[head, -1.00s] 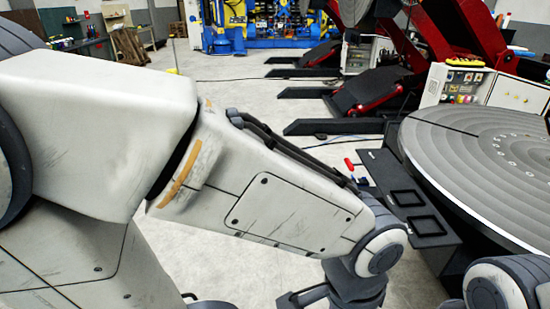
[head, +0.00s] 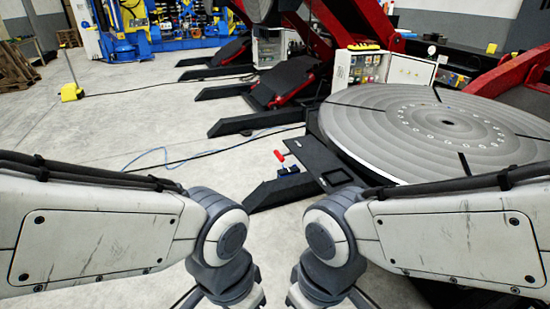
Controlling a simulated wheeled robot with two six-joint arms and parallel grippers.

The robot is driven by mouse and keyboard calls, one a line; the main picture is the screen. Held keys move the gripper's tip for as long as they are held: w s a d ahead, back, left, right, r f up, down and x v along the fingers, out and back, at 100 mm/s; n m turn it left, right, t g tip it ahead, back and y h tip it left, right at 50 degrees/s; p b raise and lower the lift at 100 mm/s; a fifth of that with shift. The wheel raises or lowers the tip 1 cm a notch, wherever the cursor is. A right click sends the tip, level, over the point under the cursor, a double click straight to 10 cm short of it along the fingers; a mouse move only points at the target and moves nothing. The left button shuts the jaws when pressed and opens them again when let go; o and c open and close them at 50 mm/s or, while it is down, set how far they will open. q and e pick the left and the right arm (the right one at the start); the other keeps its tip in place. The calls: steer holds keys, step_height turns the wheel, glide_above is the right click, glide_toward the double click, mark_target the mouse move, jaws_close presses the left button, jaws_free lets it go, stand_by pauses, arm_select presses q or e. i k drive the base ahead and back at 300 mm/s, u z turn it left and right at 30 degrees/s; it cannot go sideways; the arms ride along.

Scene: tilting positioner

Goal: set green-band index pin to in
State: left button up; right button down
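No green band can be made out in the head view, so I cannot tell where the green-band index pin is. The positioner's round grey table (head: 362,128) lies at the right, with a ring of small holes around its centre. My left gripper (head: 222,300) and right gripper (head: 327,300) hang at the bottom edge, apart from each other. Their fingertips are cut off.
A dark base plate (head: 262,194) juts out on the floor below the red handle. Red-armed machines with a white cabinet (head: 408,70) stand behind the table. A yellow-footed post (head: 72,92) stands at the left. A thin cable crosses the open floor.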

mark_target(280, 156)
steer(key=u, duration=0.5)
steer(key=i, duration=0.55)
steer(key=u, duration=0.55)
steer(key=i, duration=1)
steer(key=z, duration=0.45)
